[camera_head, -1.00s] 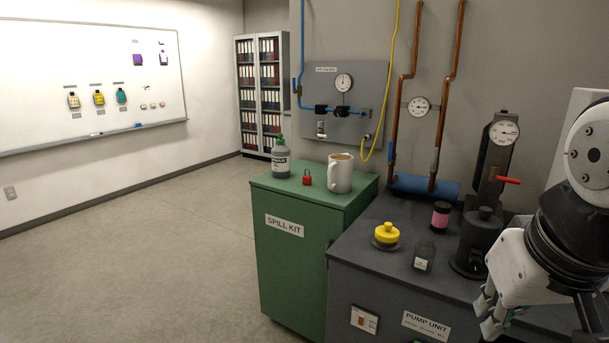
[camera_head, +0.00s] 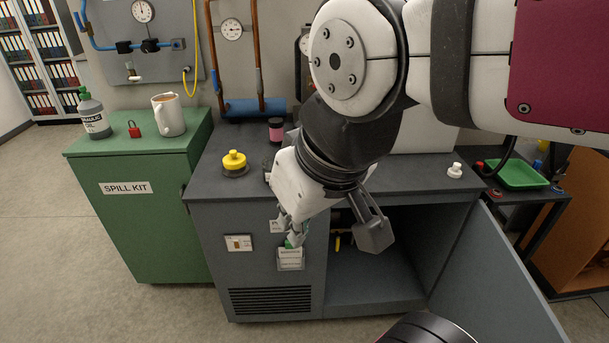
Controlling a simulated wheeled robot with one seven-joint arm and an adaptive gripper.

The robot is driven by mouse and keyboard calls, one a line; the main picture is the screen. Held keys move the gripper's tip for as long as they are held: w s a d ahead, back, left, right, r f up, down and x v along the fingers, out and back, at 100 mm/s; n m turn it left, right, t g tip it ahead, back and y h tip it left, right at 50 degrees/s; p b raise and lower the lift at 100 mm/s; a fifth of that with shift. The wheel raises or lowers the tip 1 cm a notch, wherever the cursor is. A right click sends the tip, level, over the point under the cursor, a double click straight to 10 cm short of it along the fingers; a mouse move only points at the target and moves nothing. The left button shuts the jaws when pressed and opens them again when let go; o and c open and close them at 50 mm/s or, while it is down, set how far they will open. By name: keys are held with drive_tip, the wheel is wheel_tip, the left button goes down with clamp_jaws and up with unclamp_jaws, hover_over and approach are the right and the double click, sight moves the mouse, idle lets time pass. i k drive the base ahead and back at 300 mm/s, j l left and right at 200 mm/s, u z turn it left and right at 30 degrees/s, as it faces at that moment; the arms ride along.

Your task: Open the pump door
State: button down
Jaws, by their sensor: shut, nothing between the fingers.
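The grey pump unit (camera_head: 208,212) is a cabinet with a dark worktop. Its door (camera_head: 490,268) stands wide open, swung outward to the right of the opening. The cabinet interior (camera_head: 370,285) is exposed, with a yellow-handled part (camera_head: 337,243) partly visible inside. My arm hides part of the worktop and the opening's upper left.
The green spill kit cabinet (camera_head: 150,235) stands left, bearing a mug (camera_head: 168,115), red padlock (camera_head: 134,130) and bottle (camera_head: 94,116). A green tray (camera_head: 518,174) is at right. Floor at front left is clear.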

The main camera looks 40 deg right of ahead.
sight(485, 288)
drive_tip(key=k+j+z, duration=0.1)
drive_tip(key=j, duration=0.7)
drive_tip(key=k+j+z, duration=0.15)
drive_tip(key=j, duration=0.2)
drive_tip(key=k+j, duration=0.1)
drive_tip(key=j, duration=0.3)
drive_tip(key=k+j+z, duration=0.15)
drive_tip(key=j, duration=0.2)
drive_tip(key=z, duration=1.4)
